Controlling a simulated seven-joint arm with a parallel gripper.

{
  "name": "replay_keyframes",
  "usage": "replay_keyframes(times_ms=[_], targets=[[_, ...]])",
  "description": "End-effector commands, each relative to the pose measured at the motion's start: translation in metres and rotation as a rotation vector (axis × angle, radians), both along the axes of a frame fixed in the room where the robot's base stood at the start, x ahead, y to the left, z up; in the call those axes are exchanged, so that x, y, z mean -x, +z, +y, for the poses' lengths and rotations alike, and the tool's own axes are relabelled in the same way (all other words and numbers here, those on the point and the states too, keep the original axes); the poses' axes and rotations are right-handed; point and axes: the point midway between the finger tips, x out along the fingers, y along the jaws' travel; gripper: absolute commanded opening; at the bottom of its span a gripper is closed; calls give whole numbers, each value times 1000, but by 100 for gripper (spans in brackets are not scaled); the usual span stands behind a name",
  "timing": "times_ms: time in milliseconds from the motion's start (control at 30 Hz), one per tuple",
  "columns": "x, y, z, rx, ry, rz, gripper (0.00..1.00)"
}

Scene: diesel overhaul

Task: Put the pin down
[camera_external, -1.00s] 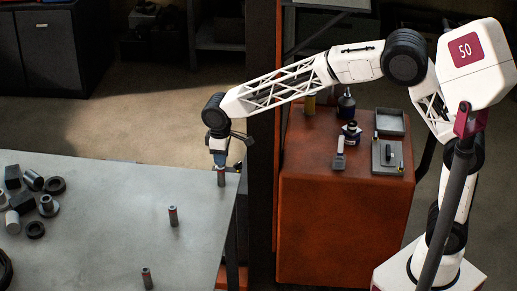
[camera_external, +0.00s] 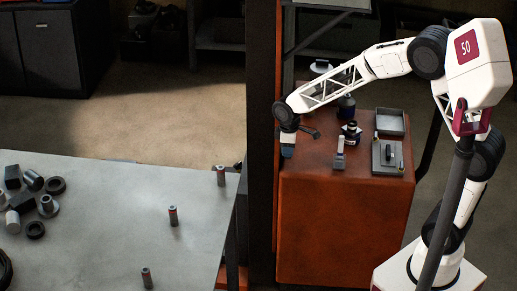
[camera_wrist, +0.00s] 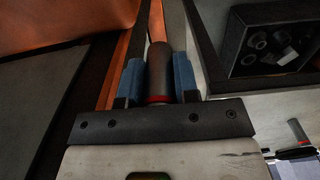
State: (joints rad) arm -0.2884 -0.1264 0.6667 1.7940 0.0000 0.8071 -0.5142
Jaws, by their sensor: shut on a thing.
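In the wrist view, a dark grey pin (camera_wrist: 158,70) with a red ring near its lower end is between the two blue fingers of my gripper (camera_wrist: 159,80). My gripper is shut on it. In the external view my gripper (camera_external: 288,152) points down by the left edge of the orange cabinet top, clear of the table. The held pin is hard to make out there. Three similar pins stand upright on the grey table: one near the right corner (camera_external: 220,176), one in the middle (camera_external: 173,216) and one near the front (camera_external: 147,279).
The orange cabinet (camera_external: 330,230) carries bottles (camera_external: 351,134), a grey open tray (camera_external: 390,122) and a grey plate with a dark block (camera_external: 387,158). Rings and blocks (camera_external: 35,205) lie on the table (camera_external: 110,200) at left. A dark post (camera_external: 262,110) stands between table and cabinet.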

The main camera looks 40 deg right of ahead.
Motion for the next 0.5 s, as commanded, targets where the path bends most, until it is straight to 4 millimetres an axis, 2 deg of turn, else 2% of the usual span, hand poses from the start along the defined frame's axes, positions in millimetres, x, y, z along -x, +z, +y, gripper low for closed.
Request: replay_keyframes(times_ms=[100, 500], targets=[[1, -10, -30, 0, -1, 1, 0], [-9, -40, -116, 1, 0, 1, 0]])
